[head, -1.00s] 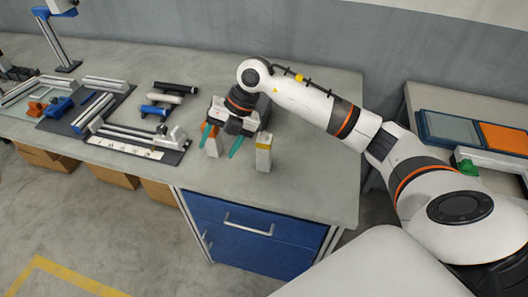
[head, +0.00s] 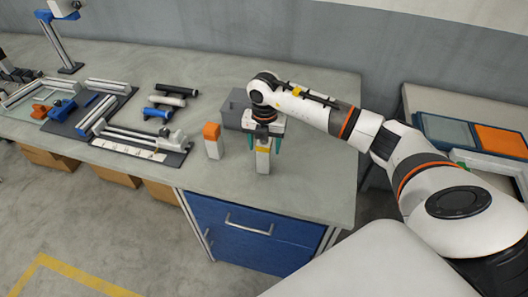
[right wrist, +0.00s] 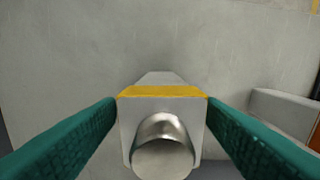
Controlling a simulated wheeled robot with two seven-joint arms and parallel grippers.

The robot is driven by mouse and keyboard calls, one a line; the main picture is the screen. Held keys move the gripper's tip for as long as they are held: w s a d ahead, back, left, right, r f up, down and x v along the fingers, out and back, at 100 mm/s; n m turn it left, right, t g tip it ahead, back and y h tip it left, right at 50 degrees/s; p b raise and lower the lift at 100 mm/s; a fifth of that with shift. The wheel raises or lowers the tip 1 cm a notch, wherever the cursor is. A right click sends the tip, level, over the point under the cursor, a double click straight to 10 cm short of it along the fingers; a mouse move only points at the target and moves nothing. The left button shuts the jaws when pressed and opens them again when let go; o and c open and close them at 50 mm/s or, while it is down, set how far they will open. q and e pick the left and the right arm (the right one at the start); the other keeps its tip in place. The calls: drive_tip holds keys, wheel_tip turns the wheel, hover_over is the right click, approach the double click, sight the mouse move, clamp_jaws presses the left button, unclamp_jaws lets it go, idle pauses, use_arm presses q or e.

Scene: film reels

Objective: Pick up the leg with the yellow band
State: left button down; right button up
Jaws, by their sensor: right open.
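The leg with the yellow band (head: 263,161) stands upright on the bench in the head view, pale grey with a yellow band near its top. My right gripper (head: 265,143) is directly above it, with teal fingers on either side of its upper part. A round metal end faces the camera. My left gripper is not in view.
A second leg with an orange top (head: 212,141) stands just left of the gripper. A grey box (head: 235,112) sits behind it. Black, white and blue rollers (head: 167,101) and fixtures (head: 135,140) lie further left. The bench front right is clear.

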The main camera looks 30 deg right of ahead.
drive_tip(key=shift+f, duration=1.5)
drive_tip(key=shift+c, duration=0.5)
drive_tip(key=c, duration=0.9)
drive_tip(key=shift+c, duration=1.1)
drive_tip(key=shift+r, duration=0.15)
